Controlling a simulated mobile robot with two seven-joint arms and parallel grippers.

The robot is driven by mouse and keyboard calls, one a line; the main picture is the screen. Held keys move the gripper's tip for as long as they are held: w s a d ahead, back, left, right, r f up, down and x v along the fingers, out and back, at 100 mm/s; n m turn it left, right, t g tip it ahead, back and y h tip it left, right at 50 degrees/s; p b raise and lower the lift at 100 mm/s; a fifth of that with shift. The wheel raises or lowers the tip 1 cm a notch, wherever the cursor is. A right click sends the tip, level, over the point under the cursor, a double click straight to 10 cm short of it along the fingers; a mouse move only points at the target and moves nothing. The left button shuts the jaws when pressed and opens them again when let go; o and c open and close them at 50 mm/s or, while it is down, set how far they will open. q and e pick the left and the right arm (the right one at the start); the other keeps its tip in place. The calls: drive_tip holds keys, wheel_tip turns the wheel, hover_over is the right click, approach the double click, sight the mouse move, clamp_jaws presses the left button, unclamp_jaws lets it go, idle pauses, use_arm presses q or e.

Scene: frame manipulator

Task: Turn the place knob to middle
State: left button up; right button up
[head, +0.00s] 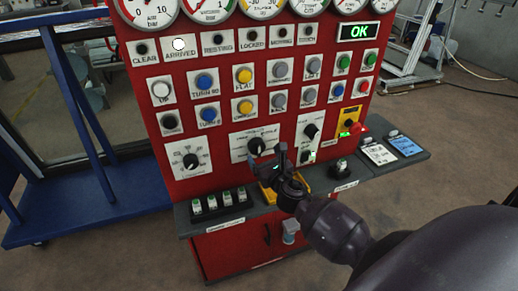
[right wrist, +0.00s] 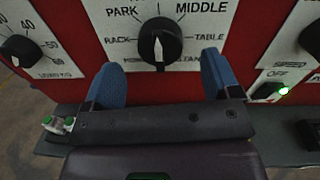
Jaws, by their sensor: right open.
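The place knob (right wrist: 160,42) is a round black knob on a white label plate in the right wrist view. Words around it include PARK, MIDDLE, RACK and TABLE; the lower words are partly hidden. Its white mark shows on the knob's lower half, away from MIDDLE at upper right. In the head view the knob (head: 255,146) sits low on the red panel. My right gripper (right wrist: 162,74) is open, its two blue fingers below and either side of the knob, with nothing between them. In the head view the right gripper (head: 281,161) is just right of the knob. My left gripper is not in view.
Another dial (head: 190,162) is to the left and a speed knob (head: 311,131) to the right. A grey shelf (head: 250,211) juts out below, with a row of green-topped switches (head: 219,202) and a yellow tray (head: 267,193). A red button (head: 357,129) sticks out at right.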

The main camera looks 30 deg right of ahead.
sight(260, 150)
drive_tip(key=shift+w+d, duration=0.2)
drive_tip(key=shift+w, duration=0.9)
drive_tip(key=shift+w+d, duration=0.15)
drive_tip(key=shift+w, duration=0.9)
drive_tip(key=c, duration=0.9)
drive_tip(key=shift+c, duration=0.2)
